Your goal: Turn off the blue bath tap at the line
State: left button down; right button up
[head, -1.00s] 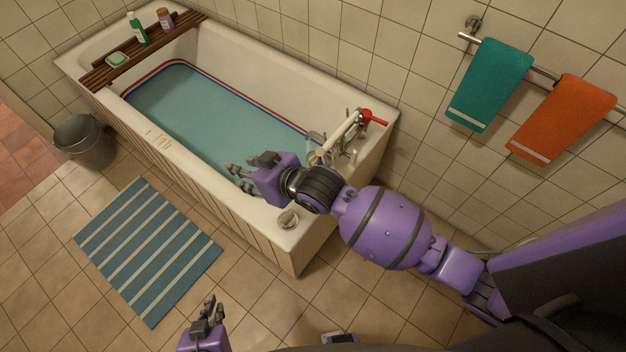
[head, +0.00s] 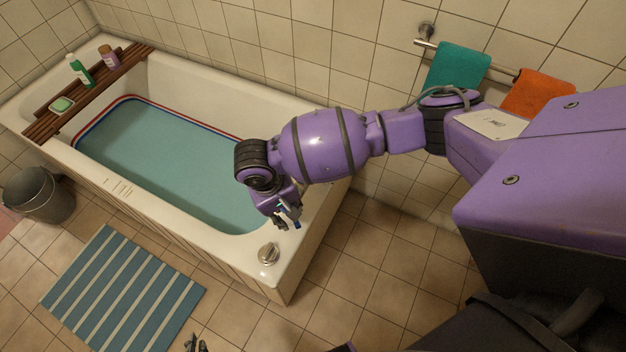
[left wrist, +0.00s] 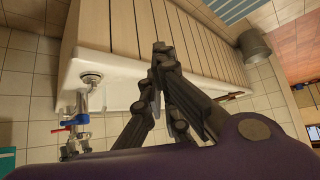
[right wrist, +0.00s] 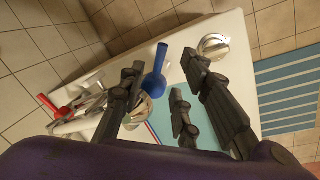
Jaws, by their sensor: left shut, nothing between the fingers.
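The blue tap lever (right wrist: 155,72) stands on the tap end of the bath (head: 328,200), between the spread fingers of my right gripper (right wrist: 163,75), nearer the left finger. In the head view my right gripper (head: 287,216) hides most of the taps; a bit of blue (head: 297,225) shows by its fingertips. The teal water (head: 165,160) lies close under the red and blue line (head: 190,115) inside the bath. My left gripper (left wrist: 160,52) is shut and empty; only its tips show at the bottom of the head view (head: 195,344).
A red tap lever (right wrist: 47,106) stands beyond the chrome fittings. A chrome knob (head: 268,253) sits on the near bath corner. Towels (head: 458,68) hang on the wall rail. A wooden rack (head: 95,90) spans the far end. A striped mat (head: 120,295) and a bucket (head: 38,195) are on the floor.

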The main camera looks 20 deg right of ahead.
jog(key=f, duration=0.2)
jog(key=d+f, duration=0.1)
jog(key=f, duration=0.1)
jog(key=f+b, duration=0.1)
jog(key=f, duration=0.1)
jog(key=shift+w+d+f, duration=0.15)
jog(key=shift+w+f, duration=0.1)
jog(key=shift+f, duration=0.15)
grip_shut()
